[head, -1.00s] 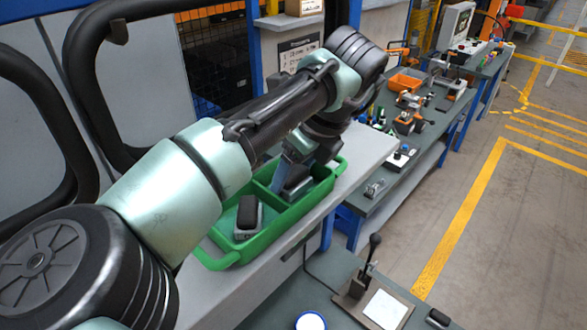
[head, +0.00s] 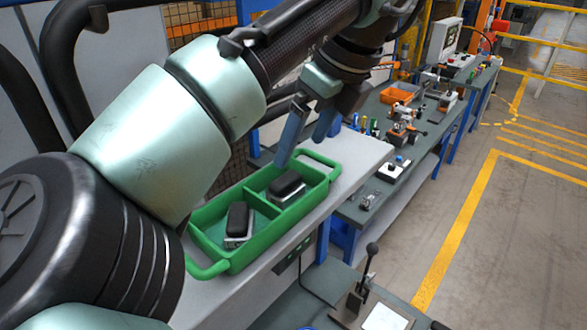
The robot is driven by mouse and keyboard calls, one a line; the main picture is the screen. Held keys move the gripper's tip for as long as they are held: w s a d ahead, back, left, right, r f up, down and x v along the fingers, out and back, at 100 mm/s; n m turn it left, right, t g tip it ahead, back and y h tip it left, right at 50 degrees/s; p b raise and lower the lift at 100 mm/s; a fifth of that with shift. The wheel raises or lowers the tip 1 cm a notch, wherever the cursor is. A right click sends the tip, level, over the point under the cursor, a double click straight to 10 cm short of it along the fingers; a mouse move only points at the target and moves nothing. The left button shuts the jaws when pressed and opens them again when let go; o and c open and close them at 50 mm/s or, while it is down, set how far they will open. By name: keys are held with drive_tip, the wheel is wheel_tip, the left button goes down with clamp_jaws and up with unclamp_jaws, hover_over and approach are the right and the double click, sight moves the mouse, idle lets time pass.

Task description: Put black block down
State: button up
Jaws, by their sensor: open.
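A green tray (head: 258,256) with a divider and handles at its ends stands on a grey shelf. One black block (head: 285,186) on a light base lies in its far compartment. Another black block (head: 238,219) on a light base lies in the near compartment. My gripper (head: 305,145) is above the far end of the tray, its two blue-grey fingers spread and nothing between them. It is clear of the block in the far compartment.
A workbench (head: 352,211) to the right holds an orange bin (head: 398,94), small tools and fixtures. A lower bench in front carries a lever press (head: 364,283). The floor at right, with yellow lines, is clear.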

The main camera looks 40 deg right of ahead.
drive_tip(key=v, duration=0.2)
drive_tip(key=shift+r, duration=0.3)
